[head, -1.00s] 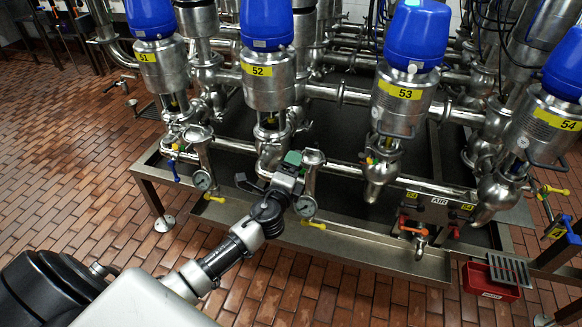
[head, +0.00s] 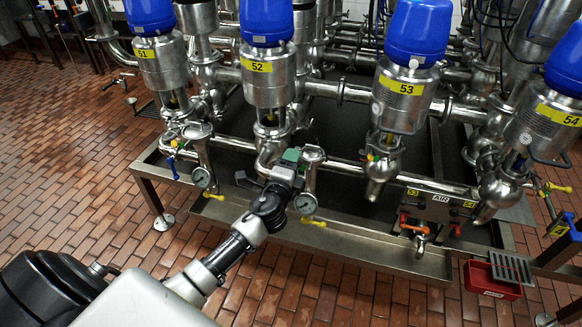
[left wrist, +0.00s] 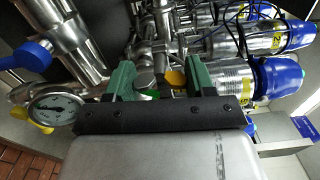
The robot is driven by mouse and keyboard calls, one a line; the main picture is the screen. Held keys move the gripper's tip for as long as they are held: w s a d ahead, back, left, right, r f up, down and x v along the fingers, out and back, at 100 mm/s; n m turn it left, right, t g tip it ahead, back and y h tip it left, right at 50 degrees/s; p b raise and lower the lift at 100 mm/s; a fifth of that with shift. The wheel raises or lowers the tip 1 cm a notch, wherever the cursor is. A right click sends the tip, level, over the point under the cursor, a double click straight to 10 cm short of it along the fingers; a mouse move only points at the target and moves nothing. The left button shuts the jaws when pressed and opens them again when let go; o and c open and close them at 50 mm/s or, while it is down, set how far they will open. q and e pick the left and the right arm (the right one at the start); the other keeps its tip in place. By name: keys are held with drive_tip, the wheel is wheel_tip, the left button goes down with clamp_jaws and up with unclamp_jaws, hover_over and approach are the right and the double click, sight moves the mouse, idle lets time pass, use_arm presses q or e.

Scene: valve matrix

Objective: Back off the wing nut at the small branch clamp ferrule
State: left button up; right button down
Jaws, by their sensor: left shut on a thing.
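My left gripper (head: 292,156) reaches the pipework below valve 52, beside a pressure gauge (head: 305,203). Its green fingers also show in the left wrist view (left wrist: 160,80), one on each side of small metal fittings. The gripper is shut on a small part at the branch clamp, which I take to be the wing nut. The wing nut and the clamp ferrule are mostly hidden by the fingers and the gripper body. My right gripper is not in view.
Valves with blue caps (head: 266,22) stand behind in a row. A second gauge (head: 201,177) is to the left. A steel drip tray (head: 330,241) runs below. A red box (head: 492,281) sits at the right. The tiled floor (head: 70,190) at the left is clear.

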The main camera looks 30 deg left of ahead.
use_arm(q)
drive_tip(key=o, duration=0.9)
drive_tip(key=v, duration=1.1)
